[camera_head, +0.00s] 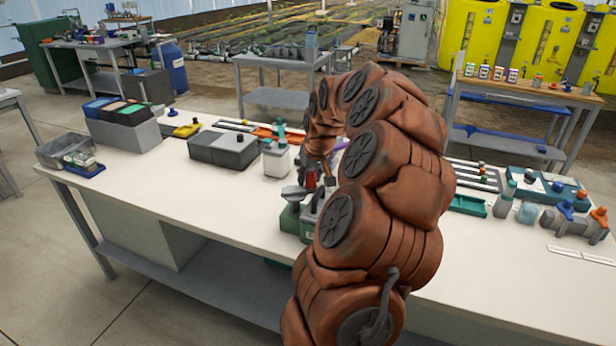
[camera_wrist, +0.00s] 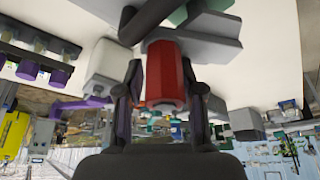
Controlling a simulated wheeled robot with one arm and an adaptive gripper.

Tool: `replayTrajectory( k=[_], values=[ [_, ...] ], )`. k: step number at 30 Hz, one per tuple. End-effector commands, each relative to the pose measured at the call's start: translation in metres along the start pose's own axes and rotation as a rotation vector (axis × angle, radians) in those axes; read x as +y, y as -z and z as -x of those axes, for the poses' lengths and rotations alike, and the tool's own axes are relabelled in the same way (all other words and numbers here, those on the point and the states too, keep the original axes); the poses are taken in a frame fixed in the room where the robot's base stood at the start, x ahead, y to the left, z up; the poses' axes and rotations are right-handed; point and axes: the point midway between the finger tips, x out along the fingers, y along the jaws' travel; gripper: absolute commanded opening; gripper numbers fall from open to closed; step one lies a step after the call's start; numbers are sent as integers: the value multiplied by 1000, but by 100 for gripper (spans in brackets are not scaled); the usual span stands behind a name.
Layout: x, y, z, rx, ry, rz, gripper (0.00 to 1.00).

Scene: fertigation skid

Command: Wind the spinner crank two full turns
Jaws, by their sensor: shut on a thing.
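The spinner (camera_head: 290,217), a green and grey device, stands near the front of the white bench in the head view, partly hidden by my arm. Its crank has a red handle (camera_wrist: 165,72), seen large in the middle of the wrist view. A dark grey bar (camera_wrist: 152,20) crosses the end of the handle. My gripper (camera_wrist: 163,92) has one dark finger on each side of the red handle and is shut on it. In the head view the gripper end is small and mostly hidden behind my arm.
A white container (camera_head: 277,160) stands close behind the spinner, and a grey box (camera_head: 222,148) is to its left. Small bottles and a green tray (camera_head: 468,205) lie to the right of my arm. The bench front left of the spinner is clear.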

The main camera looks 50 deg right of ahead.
Motion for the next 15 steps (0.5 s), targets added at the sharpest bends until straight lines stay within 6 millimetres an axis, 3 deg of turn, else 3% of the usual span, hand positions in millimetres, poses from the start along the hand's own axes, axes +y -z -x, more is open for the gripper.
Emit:
replayTrajectory(
  k=[7, 15],
  values=[
    [4, -18, 6, 0, -9, 0, 24],
    [4, -20, 9, -2, -9, 1, 22]
  ],
)
